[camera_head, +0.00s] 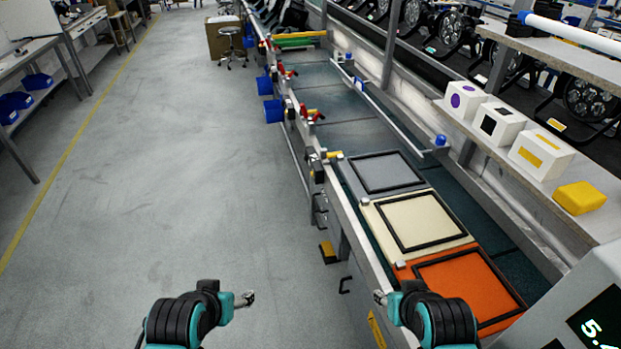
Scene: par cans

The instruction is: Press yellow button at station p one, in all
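My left gripper (246,299) is low in the view, over the grey floor left of the conveyor line. My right gripper (379,297) is beside the near left edge of the line, left of the orange panel. Both look empty and touch nothing that I can see; their fingers are too small to tell open from shut. A small yellow fitting (333,154) sits on the line's left rail by the grey panel. A yellow and black piece (328,252) is lower on the line's left side. I cannot tell which is a button, and no station label is readable.
Black-framed grey (388,172), cream (416,220) and orange (468,284) panels lie on the line. Red fittings (310,115) and blue bins (273,110) line its left side. White boxes and a yellow block (578,197) stand on the right shelf. The left floor is clear.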

